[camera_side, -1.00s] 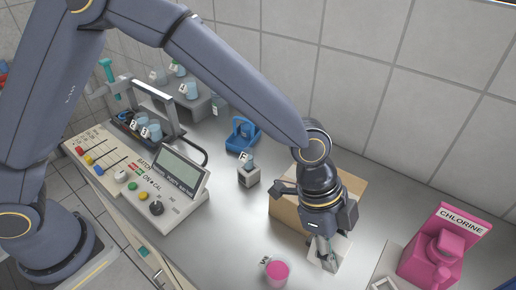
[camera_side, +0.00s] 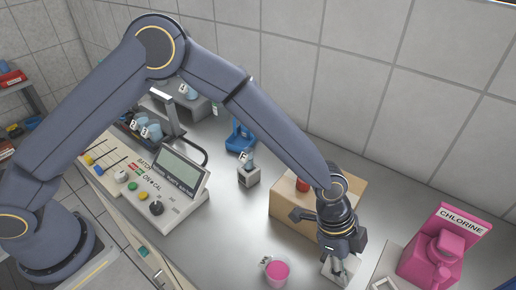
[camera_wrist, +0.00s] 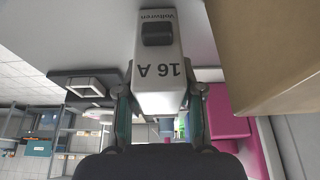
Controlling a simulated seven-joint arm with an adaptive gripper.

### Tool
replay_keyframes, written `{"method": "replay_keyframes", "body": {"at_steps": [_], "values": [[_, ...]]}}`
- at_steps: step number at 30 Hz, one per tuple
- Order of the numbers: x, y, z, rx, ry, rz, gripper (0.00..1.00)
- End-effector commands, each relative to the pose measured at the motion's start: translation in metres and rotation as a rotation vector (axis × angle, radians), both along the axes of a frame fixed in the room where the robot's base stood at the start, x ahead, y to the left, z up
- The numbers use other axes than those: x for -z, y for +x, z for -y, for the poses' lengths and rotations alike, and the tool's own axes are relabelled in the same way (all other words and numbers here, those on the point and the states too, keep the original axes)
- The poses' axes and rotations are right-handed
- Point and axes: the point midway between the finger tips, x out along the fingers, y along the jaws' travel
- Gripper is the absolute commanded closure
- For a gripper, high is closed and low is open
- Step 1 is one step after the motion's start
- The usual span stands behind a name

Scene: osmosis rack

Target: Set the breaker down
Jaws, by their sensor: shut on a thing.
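The breaker (camera_wrist: 158,75) is a white block with a dark switch and "16 A" printed on it, upside down in the wrist view. My gripper (camera_wrist: 160,106) is shut on it, with one finger on each side. In the side view, my gripper (camera_side: 340,268) points down beside the tan box's front right, and a white part of the breaker (camera_side: 329,268) shows around the fingers. Whether the breaker touches the bench is hard to tell.
A tan box (camera_side: 287,205) with a red item (camera_side: 302,185) stands close behind. A pink-filled beaker (camera_side: 278,271) is to the left, a pink chlorine unit (camera_side: 432,262) to the right. A control panel (camera_side: 160,190) stands further left. Bare bench lies left of the tan box.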

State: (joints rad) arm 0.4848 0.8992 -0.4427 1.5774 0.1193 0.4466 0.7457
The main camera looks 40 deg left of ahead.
Motion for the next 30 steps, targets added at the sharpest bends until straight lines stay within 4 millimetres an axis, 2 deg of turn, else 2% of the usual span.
{"method": "replay_keyframes", "body": {"at_steps": [1, 2, 8, 17, 20, 23, 30], "values": [[0.002, 0.0, 0.0, 0.0, 0.0, 0.0, 1.0], [0.002, 0.0, 0.0, 0.0, 0.0, 0.0, 0.6], [0.001, 0.0, 0.0, 0.0, 0.0, 0.0, 0.39], [0.0, 0.0, 0.0, 0.0, 0.0, 0.0, 0.38], [-0.006, 0.0, -0.001, 0.0, -0.001, 0.001, 0.38], [-0.02, 0.001, -0.007, -0.001, -0.002, 0.003, 0.38], [-0.071, 0.001, -0.028, -0.002, -0.002, 0.004, 0.38]]}}
